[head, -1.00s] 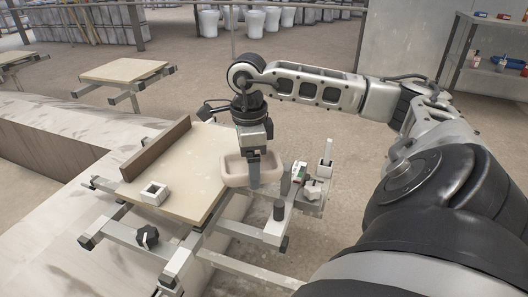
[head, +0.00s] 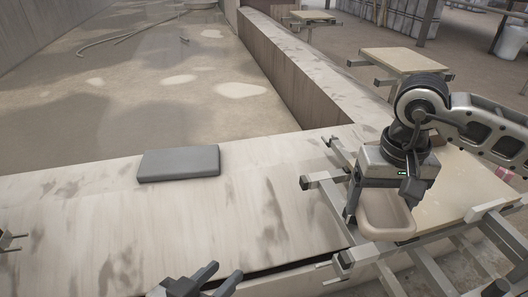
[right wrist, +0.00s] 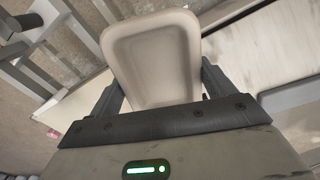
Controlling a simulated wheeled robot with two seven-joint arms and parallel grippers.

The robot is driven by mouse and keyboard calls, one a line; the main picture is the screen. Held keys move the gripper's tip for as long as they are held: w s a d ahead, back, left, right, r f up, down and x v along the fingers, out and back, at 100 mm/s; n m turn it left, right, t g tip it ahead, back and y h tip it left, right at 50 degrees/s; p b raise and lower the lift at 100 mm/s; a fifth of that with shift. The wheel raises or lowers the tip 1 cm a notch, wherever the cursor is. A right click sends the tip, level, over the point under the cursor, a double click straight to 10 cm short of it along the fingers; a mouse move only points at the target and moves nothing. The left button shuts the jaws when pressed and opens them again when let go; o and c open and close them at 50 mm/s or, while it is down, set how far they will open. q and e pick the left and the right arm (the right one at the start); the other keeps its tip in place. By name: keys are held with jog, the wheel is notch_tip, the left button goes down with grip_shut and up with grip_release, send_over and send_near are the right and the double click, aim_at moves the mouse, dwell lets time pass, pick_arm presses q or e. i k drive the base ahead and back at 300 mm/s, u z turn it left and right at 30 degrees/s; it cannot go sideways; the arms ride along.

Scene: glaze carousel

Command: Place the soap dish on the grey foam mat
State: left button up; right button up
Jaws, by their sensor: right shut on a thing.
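The soap dish (head: 387,214) is a beige, shallow, rounded tray. My right gripper (head: 383,200) is shut on it and holds it at the near left edge of a pale carousel board. In the right wrist view the dish (right wrist: 152,55) sits between the two fingers, its hollow side showing. The grey foam mat (head: 180,163) is a flat dark grey slab, bare, lying on the pale ledge left of the right gripper and apart from it. My left gripper (head: 215,279) shows at the bottom edge, its fingers apart and nothing visible between them.
The carousel board (head: 460,190) has metal rails and arms (head: 325,182) around it, close to my right gripper. The pale ledge (head: 250,200) is clear between the mat and these rails. A low wall (head: 310,75) runs behind.

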aim_at(161, 167)
jog(key=z, duration=0.05)
jog(key=k, duration=0.35)
jog(key=u, duration=1)
jog(key=i, duration=0.9)
jog(key=u, duration=0.9)
